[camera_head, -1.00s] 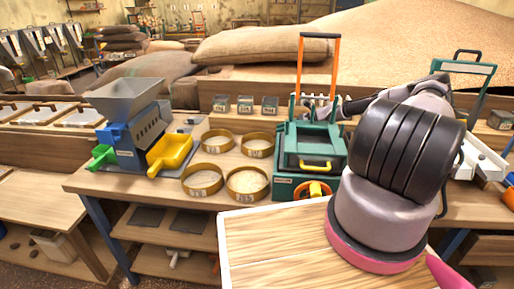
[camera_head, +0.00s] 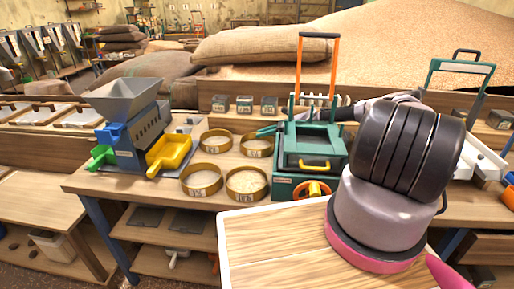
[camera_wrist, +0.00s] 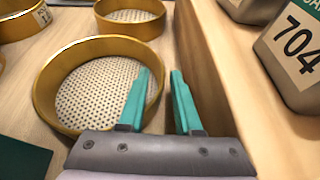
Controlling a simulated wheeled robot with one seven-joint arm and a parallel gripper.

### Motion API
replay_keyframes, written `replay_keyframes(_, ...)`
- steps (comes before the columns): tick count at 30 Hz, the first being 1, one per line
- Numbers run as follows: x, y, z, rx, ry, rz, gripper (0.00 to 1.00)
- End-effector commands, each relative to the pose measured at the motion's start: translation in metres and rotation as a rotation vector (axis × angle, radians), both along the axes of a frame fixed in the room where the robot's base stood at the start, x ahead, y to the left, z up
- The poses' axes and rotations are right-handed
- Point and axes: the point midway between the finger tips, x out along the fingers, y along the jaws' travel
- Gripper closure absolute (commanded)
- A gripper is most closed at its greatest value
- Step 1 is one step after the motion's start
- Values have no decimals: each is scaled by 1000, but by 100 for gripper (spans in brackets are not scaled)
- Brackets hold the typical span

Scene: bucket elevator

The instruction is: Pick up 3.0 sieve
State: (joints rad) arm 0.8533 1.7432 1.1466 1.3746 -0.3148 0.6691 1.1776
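Several round brass-rimmed sieves stand on the bench in the head view: back left (camera_head: 216,141), back right (camera_head: 257,145), front left (camera_head: 201,181) and front right (camera_head: 246,184). Their labels are too small to read, so I cannot tell which is 3.0. My gripper (camera_head: 267,130) is at the back right sieve, partly hidden by the green machine. In the wrist view my gripper (camera_wrist: 160,78) is open and empty. Its left finger overlaps the inside of the nearest sieve (camera_wrist: 97,88), its right finger is outside, and the right rim lies between them. Contact is not clear.
The green machine (camera_head: 313,146) with an orange handle stands right of the sieves. A grey hopper mill (camera_head: 137,120) with a yellow tray (camera_head: 169,152) is left. A wooden ledge (camera_wrist: 207,70) runs close beside my right finger, with a box marked 704 (camera_wrist: 296,50) on it.

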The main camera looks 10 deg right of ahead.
Motion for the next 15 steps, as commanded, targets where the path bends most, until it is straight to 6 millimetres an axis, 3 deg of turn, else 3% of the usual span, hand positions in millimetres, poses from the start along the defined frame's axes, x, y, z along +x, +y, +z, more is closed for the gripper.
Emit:
replay_keyframes(1,0,0,0,0,0,0,91)
replay_keyframes(2,0,0,0,0,0,0,100)
replay_keyframes(15,0,-1,-1,-1,0,0,100)
